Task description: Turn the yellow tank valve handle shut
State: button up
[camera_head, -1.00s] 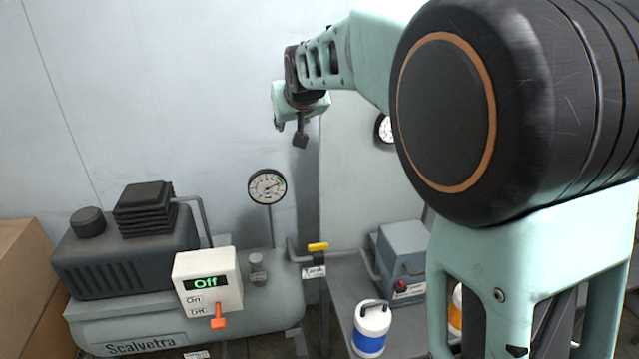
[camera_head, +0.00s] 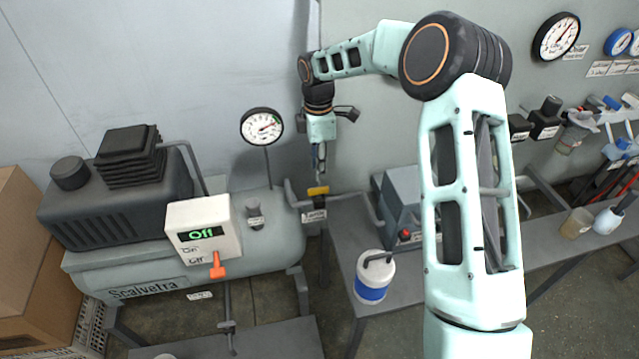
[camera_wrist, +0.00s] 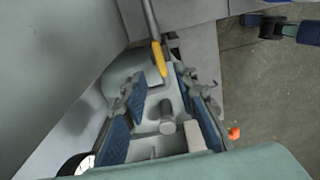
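The yellow valve handle (camera_head: 318,190) sits on the pipe at the right end of the tank (camera_head: 180,285), above a small label. In the wrist view the yellow handle (camera_wrist: 159,59) lies ahead of the fingertips, near the middle of the gap. My gripper (camera_head: 319,172) points down just above the handle in the head view. In the wrist view my gripper (camera_wrist: 158,85) is open, with blue pads apart and nothing between them held. Whether a fingertip touches the handle cannot be told.
A pressure gauge (camera_head: 262,127) rises behind the tank. A blue and white jug (camera_head: 374,277) and a grey machine (camera_head: 400,205) sit on the right bench.

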aim_at(319, 188)
notch_tip(319, 188, down, 8)
jog(key=shift+f+p, duration=0.1)
jog(key=shift+p, duration=0.25)
grip_shut()
